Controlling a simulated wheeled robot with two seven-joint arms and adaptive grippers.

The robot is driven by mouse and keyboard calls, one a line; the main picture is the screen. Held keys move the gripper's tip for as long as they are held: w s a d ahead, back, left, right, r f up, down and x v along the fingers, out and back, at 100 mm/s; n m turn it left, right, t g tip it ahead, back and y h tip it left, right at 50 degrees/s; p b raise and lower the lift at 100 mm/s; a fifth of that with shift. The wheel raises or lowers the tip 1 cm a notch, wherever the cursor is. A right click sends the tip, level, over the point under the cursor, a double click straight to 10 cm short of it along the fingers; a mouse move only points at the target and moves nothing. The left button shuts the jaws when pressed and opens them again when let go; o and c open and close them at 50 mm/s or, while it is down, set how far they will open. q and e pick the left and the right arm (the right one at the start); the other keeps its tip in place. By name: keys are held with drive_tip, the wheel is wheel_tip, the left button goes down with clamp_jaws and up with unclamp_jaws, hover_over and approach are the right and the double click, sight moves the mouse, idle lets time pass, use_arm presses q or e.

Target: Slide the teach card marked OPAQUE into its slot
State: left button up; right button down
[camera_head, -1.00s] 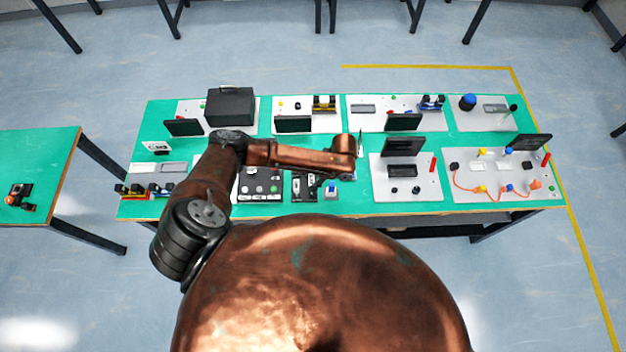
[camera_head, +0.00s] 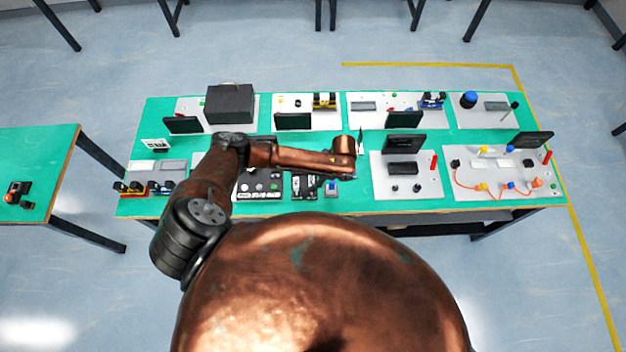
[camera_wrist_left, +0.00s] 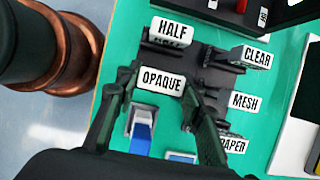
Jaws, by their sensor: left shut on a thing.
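The card marked OPAQUE (camera_wrist_left: 162,80) shows in the left wrist view between the fingertips of my left gripper (camera_wrist_left: 160,92), which is shut on it. Its label faces the camera. Cards marked HALF (camera_wrist_left: 172,30), CLEAR (camera_wrist_left: 257,56), MESH (camera_wrist_left: 245,102) and PAPER (camera_wrist_left: 232,144) stand around a dark holder (camera_wrist_left: 212,75) beyond and to the right of it. In the head view my left gripper (camera_head: 308,187) is low over the green table, partly hidden by my arm. I cannot tell whether the OPAQUE card touches the holder. My right gripper is out of view.
A blue-topped block (camera_wrist_left: 141,138) sits just below the OPAQUE card in the wrist view. On the green table (camera_head: 350,205), a dark button panel (camera_head: 258,186) stands left of the gripper and a white station board (camera_head: 425,186) right of it. More boards line the back.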

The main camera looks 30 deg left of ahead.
use_arm(q)
drive_tip(key=shift+f, duration=0.65)
drive_tip(key=shift+f+b, duration=0.15)
drive_tip(key=shift+b, duration=0.15)
drive_tip(key=o, duration=1.2)
drive_tip(key=v, duration=1.2)
